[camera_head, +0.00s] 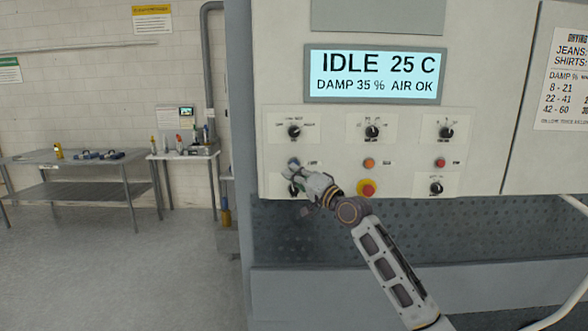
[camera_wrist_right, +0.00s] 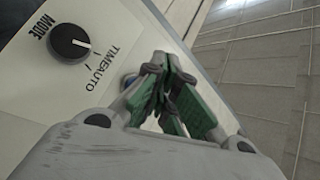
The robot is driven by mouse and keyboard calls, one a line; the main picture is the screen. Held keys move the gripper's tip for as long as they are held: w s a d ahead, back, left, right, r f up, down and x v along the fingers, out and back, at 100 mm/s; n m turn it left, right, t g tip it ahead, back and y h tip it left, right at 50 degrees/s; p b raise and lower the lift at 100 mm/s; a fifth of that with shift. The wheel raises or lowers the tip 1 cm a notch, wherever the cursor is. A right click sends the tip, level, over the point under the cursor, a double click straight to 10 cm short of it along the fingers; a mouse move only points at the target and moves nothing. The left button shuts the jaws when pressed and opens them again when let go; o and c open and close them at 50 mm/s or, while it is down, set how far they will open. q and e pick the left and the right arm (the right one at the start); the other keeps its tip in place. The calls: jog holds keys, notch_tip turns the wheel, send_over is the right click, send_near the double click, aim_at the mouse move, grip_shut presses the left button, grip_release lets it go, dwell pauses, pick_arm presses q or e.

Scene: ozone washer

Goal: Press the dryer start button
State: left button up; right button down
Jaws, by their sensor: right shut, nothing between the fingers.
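The dryer's control panel (camera_head: 330,150) faces me, with a row of small push buttons under the upper knobs. My left gripper is out of view.
The display (camera_head: 376,75) reads IDLE 25 C, DAMP 35 %, AIR OK. A mode knob (camera_wrist_right: 69,42) is near the gripper in the wrist view. A red mushroom button on yellow (camera_head: 367,188) sits beside my right arm. A metal table (camera_head: 80,160) stands far left.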

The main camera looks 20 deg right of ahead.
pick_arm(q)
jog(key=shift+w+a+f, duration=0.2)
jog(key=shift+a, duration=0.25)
pick_arm(e)
jog(key=shift+w+d, duration=0.15)
jog(key=shift+w, duration=0.4)
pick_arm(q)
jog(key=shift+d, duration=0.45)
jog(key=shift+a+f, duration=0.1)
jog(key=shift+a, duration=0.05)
pick_arm(e)
jog(key=shift+w+d, duration=0.15)
jog(key=shift+w, duration=0.25)
